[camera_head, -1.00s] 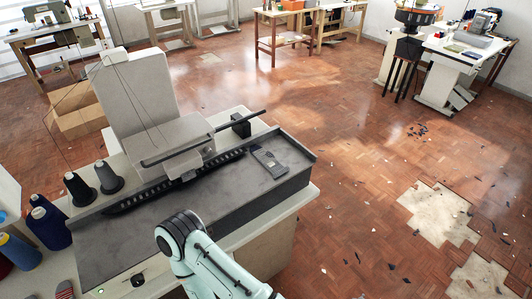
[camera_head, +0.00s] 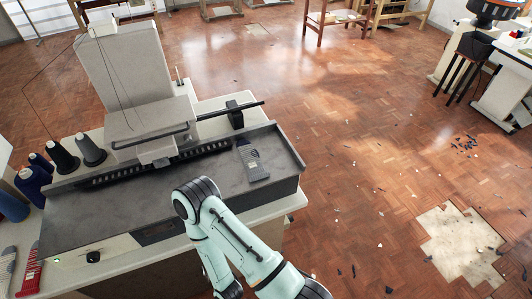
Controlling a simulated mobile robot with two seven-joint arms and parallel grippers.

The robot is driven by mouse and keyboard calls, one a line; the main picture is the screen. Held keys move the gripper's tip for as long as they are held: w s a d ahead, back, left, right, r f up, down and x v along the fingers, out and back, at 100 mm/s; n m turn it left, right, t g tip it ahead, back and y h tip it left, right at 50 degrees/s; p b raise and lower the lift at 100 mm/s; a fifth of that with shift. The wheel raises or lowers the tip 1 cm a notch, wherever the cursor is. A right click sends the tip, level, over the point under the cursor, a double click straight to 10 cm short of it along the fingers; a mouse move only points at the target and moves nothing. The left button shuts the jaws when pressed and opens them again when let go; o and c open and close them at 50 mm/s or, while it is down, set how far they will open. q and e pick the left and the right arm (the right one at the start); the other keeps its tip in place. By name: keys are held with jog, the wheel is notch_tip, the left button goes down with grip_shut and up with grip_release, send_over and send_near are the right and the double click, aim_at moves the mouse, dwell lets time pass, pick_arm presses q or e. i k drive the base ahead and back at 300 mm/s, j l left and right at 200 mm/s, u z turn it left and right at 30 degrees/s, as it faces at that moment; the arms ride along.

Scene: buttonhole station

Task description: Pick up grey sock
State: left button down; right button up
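A flat grey piece with a dark blue patch (camera_head: 253,165) lies on the dark machine bed, near its right end; it looks like a grey sock. A pale grey sock (camera_head: 8,268) lies at the lower left edge of the white table, partly cut off by the picture edge. A red sock (camera_head: 30,270) lies beside it. One mint-coloured arm of mine rises from the bottom and bends in front of the machine bed. Neither gripper can be seen.
The sewing machine (camera_head: 125,80) stands behind the dark bed (camera_head: 120,205), with a bar reaching right. Dark thread cones (camera_head: 62,157) and blue spools (camera_head: 30,182) stand at the left. The floor to the right is open, with scattered scraps and a pale bare patch (camera_head: 460,240).

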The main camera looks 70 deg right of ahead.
aim_at(250, 156)
jog(key=k+l, duration=0.3)
jog(key=l, duration=0.15)
jog(key=k+l, duration=0.35)
jog(key=l+u, duration=0.05)
jog(key=l, duration=0.05)
